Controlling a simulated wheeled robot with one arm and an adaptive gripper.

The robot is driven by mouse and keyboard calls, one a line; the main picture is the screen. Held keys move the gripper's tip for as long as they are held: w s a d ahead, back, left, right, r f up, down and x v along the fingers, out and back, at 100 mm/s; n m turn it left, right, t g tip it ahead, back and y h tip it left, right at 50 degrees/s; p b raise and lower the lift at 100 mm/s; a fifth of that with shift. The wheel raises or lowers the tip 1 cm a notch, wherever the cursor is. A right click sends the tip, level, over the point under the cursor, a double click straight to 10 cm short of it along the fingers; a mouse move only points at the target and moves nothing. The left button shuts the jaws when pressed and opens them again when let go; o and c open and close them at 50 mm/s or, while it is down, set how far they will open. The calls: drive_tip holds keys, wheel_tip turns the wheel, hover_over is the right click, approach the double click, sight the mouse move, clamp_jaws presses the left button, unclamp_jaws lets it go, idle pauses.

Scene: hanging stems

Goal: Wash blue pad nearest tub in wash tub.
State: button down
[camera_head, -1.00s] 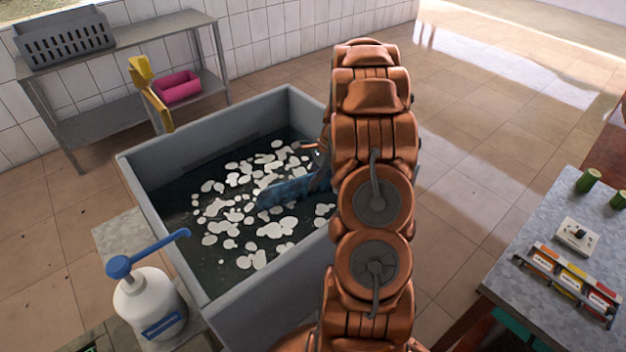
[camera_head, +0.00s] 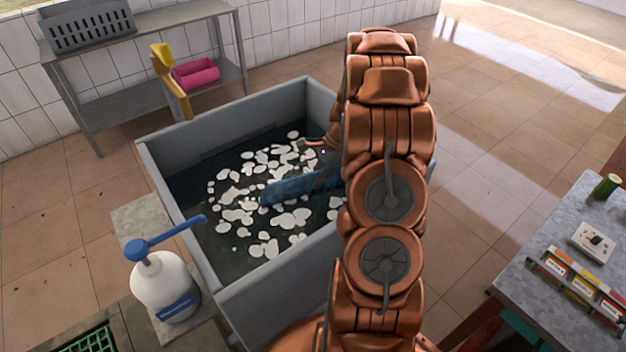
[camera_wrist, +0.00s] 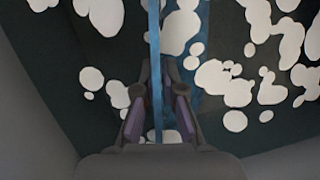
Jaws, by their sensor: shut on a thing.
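The wash tub (camera_head: 270,300) is a grey rectangular basin of dark water with white foam patches. A blue pad (camera_head: 298,187) lies in the tub among the foam, long and slanted, its right end hidden behind my arm. In the wrist view the blue pad (camera_wrist: 155,55) shows edge-on as a thin strip between the fingers. My gripper (camera_wrist: 157,110) is shut on the pad, over the foamy water. I cannot tell how deep the pad sits in the water.
A white pump bottle (camera_head: 165,288) with a blue spout stands at the tub's near left. A yellow item (camera_head: 172,80) stands by the tub's back rim. A grey table (camera_head: 575,235) is at right.

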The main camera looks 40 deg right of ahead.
drive_tip(key=d+p, duration=0.1)
drive_tip(key=d, duration=0.3)
drive_tip(key=shift+s+d, duration=0.15)
drive_tip(key=shift+d, duration=0.25)
drive_tip(key=shift+w+a, duration=0.2)
drive_tip(key=shift+a, duration=3.3)
drive_tip(key=shift+r, duration=0.1)
wheel_tip(320, 180, up, 36)
drive_tip(key=p, duration=1.6)
hover_over(331, 172)
drive_tip(key=w+a, duration=0.2)
drive_tip(key=a, duration=0.4)
drive_tip(key=shift+s+d, duration=0.1)
drive_tip(key=shift+d, duration=0.05)
